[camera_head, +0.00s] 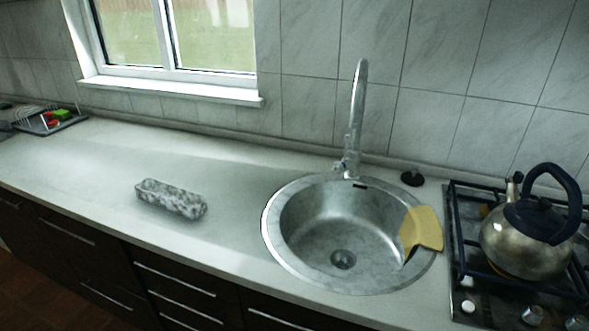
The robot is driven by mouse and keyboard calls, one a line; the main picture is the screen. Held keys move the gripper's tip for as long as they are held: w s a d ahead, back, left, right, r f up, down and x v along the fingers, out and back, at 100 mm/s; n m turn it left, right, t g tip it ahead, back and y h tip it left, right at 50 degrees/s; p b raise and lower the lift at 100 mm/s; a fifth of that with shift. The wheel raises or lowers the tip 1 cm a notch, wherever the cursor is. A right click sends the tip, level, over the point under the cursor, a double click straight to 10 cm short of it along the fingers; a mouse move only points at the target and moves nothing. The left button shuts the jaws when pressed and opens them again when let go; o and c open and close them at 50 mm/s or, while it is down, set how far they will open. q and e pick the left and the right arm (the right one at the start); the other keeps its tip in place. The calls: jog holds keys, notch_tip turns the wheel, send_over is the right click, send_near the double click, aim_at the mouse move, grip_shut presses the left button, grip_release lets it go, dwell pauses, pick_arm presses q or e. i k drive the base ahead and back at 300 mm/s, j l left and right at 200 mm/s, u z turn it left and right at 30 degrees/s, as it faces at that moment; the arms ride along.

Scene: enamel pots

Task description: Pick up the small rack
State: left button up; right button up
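A small dish rack (50,121) stands on the counter at the far left, near the back wall. It looks like a dark tray with thin wire parts, and small red, yellow and green items sit at its right side. A mottled grey, oblong block-like object (171,199) lies on the counter left of the sink; I cannot tell whether it is a rack too. Neither of my grippers is in view.
The light counter (110,165) is clear between the dish rack and the grey object. A round metal sink (300,240) with a tall faucet (355,115) has a yellow cloth (421,229) over its right rim. A kettle (520,240) stands on the gas stove (465,290) at right.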

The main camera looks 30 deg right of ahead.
aim_at(190, 205)
jog(key=i+j+z, duration=0.1)
jog(key=z, duration=0.55)
jog(key=i+j+z, duration=0.15)
jog(key=j+z, duration=0.3)
jog(key=j, duration=0.5)
jog(key=j+z, duration=0.45)
jog(key=j, duration=0.55)
